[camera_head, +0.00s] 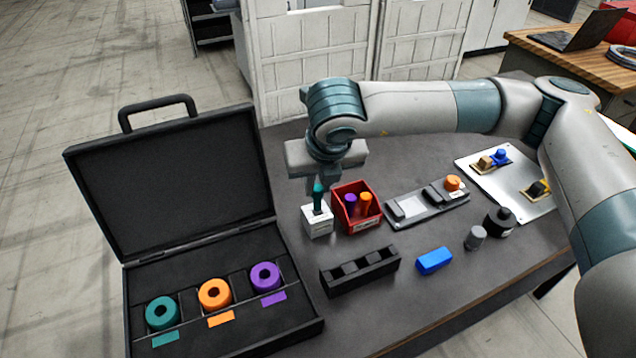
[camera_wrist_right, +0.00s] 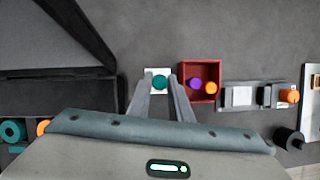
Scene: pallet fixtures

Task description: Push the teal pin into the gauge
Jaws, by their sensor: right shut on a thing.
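The teal pin (camera_head: 318,196) stands upright between the fingers of my right gripper (camera_head: 318,190), which is shut on it. The white block that looks like the gauge (camera_head: 318,224) is directly below, and the pin's lower end meets its top. How deep the pin sits in it cannot be told. In the right wrist view the round teal pin top (camera_wrist_right: 160,82) lies between the fingertips (camera_wrist_right: 162,79), over the white gauge (camera_wrist_right: 154,72). My left gripper is not in view.
A red bin (camera_head: 352,220) with purple and orange pins stands close right of the gauge. An open black case (camera_head: 190,200) holds teal, orange and purple rings at left. A black slotted block (camera_head: 360,271) and a blue block (camera_head: 434,260) lie in front. A grey fixture (camera_head: 420,205) is farther right.

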